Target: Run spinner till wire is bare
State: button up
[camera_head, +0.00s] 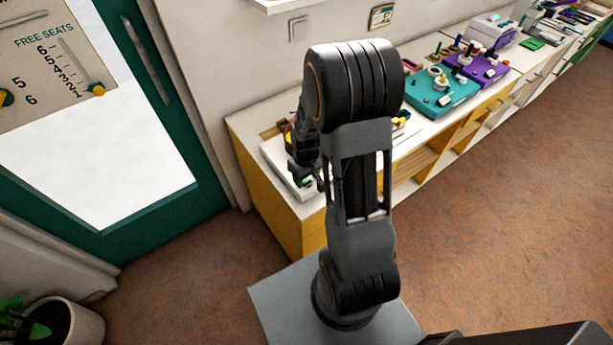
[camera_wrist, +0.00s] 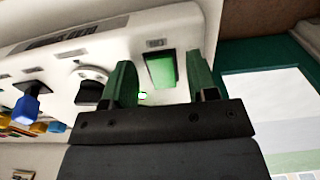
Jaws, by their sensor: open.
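My gripper (camera_wrist: 159,64) is open in the wrist view, with its two green fingers against a white panel (camera_wrist: 120,42). A green rocker-like switch (camera_wrist: 161,69) shows between the fingers, and a small lit green lamp (camera_wrist: 143,96) sits near the left finger. Left of the fingers are a black knob (camera_wrist: 90,92) on a white round base and a blue knob (camera_wrist: 27,104). In the head view my arm hides most of the gripper and of the white board (camera_head: 270,150) on the counter. I cannot make out a spinner or a wire with beads.
In the head view a teal board (camera_head: 425,105) and a purple board (camera_head: 487,73) stand further right along the counter. A teal-framed door (camera_head: 187,150) is at the left. A plant pot (camera_head: 75,325) stands on the floor, which is clear at the right.

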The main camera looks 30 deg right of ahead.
jog(key=shift+f, duration=0.1)
jog(key=shift+c, duration=0.2)
jog(key=c, duration=0.9)
jog(key=shift+w+r+g+p, duration=0.1)
jog(key=shift+r+g+p, duration=0.15)
jog(key=shift+g+p, duration=0.25)
jog(key=shift+w+g+p, duration=0.2)
jog(key=shift+g+p, duration=0.25)
jog(key=shift+g, duration=0.55)
jog(key=o, duration=0.9)
jog(key=shift+o, duration=0.2)
jog(key=b+v, duration=0.1)
jog(key=v, duration=1.2)
jog(key=shift+a+r, duration=0.25)
jog(key=shift+r, duration=0.1)
jog(key=shift+w, duration=0.1)
